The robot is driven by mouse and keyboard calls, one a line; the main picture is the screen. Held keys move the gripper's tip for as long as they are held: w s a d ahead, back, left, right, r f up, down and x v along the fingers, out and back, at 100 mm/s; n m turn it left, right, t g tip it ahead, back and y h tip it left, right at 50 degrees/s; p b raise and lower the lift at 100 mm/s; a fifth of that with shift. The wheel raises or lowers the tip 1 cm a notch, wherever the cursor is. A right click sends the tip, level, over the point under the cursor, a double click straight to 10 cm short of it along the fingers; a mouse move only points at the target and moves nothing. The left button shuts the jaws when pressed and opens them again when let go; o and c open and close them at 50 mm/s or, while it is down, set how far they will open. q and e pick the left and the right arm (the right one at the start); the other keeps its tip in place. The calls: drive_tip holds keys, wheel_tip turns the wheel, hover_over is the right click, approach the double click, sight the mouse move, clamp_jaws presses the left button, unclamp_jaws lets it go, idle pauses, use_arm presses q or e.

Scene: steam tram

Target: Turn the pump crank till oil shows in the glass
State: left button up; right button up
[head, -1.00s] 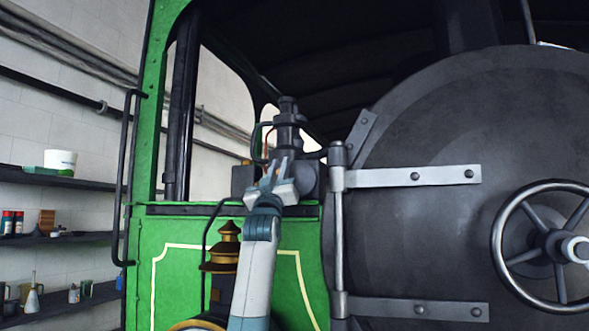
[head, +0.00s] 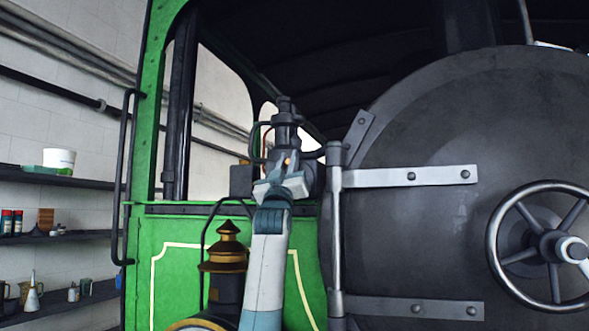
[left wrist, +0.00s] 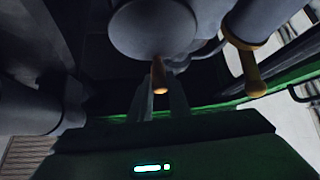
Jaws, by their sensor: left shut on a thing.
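The dark grey pump (head: 286,118) stands on the ledge at the tram's front, left of the big round boiler door. My left gripper (head: 286,164) reaches up to the pump's front from below. In the left wrist view, the gripper (left wrist: 160,92) has its fingers on either side of a small tan crank handle (left wrist: 158,75), under a round grey part of the pump (left wrist: 155,28). It is shut on the handle. The crank arm is mostly hidden. I cannot make out the oil glass or any oil. My right gripper is not in view.
The boiler door (head: 420,130) with its hinge straps and handwheel (head: 548,248) stands close on the right. A brass-topped lamp (head: 226,250) stands beside my left arm. Another brass-coloured handle (left wrist: 248,70) hangs at the wrist view's right. Shelves (head: 70,182) line the left wall.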

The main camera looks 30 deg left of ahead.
use_arm(q)
drive_tip(key=shift+w+d+f, duration=0.1)
drive_tip(key=shift+w+d, duration=0.05)
drive_tip(key=shift+d, duration=0.3)
drive_tip(key=shift+w+d+f, duration=0.1)
drive_tip(key=shift+w+d, duration=0.05)
drive_tip(key=shift+d, duration=0.25)
drive_tip(key=shift+w+d+f+b, duration=0.25)
drive_tip(key=shift+d+f+b, duration=0.45)
drive_tip(key=shift+d, duration=0.25)
